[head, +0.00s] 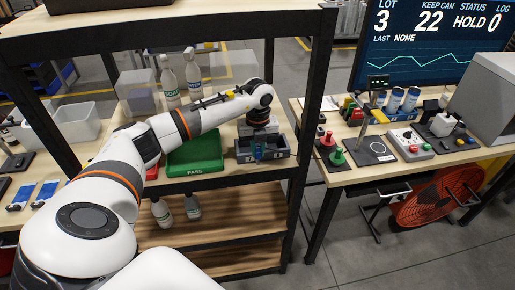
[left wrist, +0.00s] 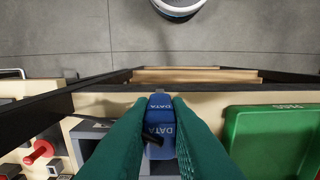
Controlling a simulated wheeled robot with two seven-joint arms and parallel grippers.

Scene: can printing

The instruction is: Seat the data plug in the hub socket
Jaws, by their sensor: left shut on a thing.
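In the left wrist view my left gripper (left wrist: 160,128) has its two green fingers closed on the sides of a blue data plug (left wrist: 165,132) lettered DATA. A short black piece, perhaps cable, shows on the near side. In the head view the gripper (head: 259,150) points down into a grey box (head: 281,150), which seems to be the hub. The fingers hide the socket, so I cannot tell how deep the plug sits. My right gripper is out of view.
A green PASS tray (head: 196,170) lies left of the grey box in the head view. White bottles (head: 170,82) stand behind it. A dark shelf post (head: 309,100) rises close on the right. A second table with buttons (head: 410,145) and cans stands beyond a gap.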

